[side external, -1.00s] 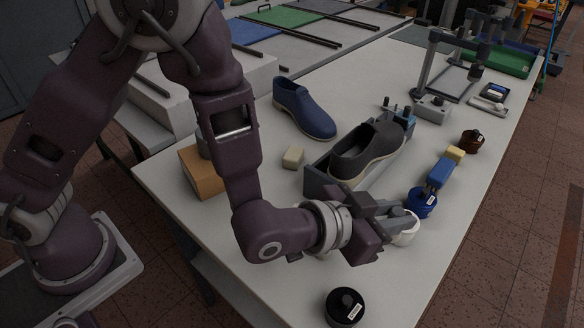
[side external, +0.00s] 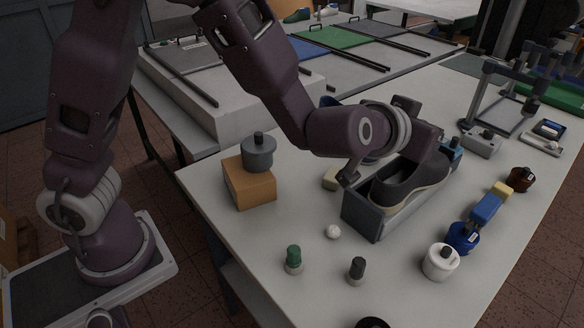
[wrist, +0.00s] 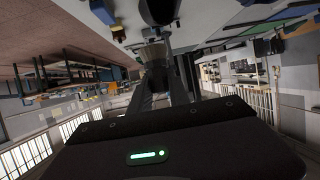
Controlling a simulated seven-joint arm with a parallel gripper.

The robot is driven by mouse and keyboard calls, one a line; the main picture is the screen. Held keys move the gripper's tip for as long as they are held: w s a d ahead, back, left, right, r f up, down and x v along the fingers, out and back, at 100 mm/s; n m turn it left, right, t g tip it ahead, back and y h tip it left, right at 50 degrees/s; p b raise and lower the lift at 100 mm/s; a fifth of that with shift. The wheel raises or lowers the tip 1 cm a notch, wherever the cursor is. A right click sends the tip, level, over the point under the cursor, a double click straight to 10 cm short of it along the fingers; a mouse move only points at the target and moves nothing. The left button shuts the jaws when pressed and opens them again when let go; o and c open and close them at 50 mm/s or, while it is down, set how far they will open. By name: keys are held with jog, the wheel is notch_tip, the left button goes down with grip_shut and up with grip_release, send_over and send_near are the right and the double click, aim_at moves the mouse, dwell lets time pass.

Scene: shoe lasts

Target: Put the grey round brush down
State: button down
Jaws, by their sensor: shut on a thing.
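My gripper (side external: 426,138) is raised over the dark grey shoe (side external: 412,187), which rests in a grey open-topped holder (side external: 362,214). In the wrist view my gripper (wrist: 154,62) is shut, with a small greyish thing, seemingly the grey round brush (wrist: 153,50), between its fingertips. The brush cannot be made out clearly in the side view, where the gripper hides it. The thing is held above the table, apart from its surface.
A grey lidded pot (side external: 258,152) stands on an orange box (side external: 249,184). A white jar (side external: 440,262) and blue jar (side external: 463,238) are at right. Table between them is clear.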

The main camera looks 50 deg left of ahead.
jog(key=w+a+n+g+y, duration=0.25)
jog(key=a+n+y, duration=0.35)
jog(key=a, duration=1)
jog(key=s+a+f+n+g+y, duration=0.1)
jog(key=s+a+n+g+y, duration=0.15)
jog(key=a, duration=0.55)
jog(key=s+a+f+n+g+y, duration=0.1)
jog(key=s+a+n+g+y, duration=0.2)
jog(key=a, duration=0.4)
jog(key=shift+n, duration=0.55)
jog(key=f, duration=1.3)
jog(key=w+f, duration=0.1)
jog(key=f, duration=0.6)
jog(key=shift+w+f, duration=0.1)
jog(key=shift+f, duration=0.1)
jog(key=c, duration=1.3)
grip_release()
jog(key=shift+f, duration=0.15)
jog(key=shift+o, duration=0.3)
